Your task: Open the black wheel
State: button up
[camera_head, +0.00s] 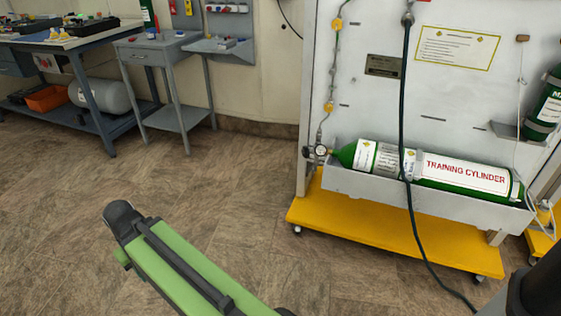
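A small dark round part, which looks like the black wheel (306,152), sits at the left end of the green training cylinder (345,155), beside a round white-faced gauge (320,150). It is too small to tell how far it is turned. The cylinder lies on its side in a grey trough on the white trainer panel (365,110). My green arm link rises from the bottom edge, left of the trainer and well apart from the wheel. My gripper does not show.
The trainer stands on a yellow wheeled base (340,222). A dark hose (405,110) hangs across the panel to the floor. Workbenches (90,40) stand at the back left, with an orange bin (48,98) below. The brown floor before the trainer's left side is clear.

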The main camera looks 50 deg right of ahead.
aim_at(306, 152)
jog(key=u, duration=4.35)
jog(key=i, duration=0.1)
jog(key=z, duration=2.55)
jog(key=k, duration=1)
jog(key=z, duration=1.05)
jog(key=i, duration=1)
jog(key=u, duration=0.15)
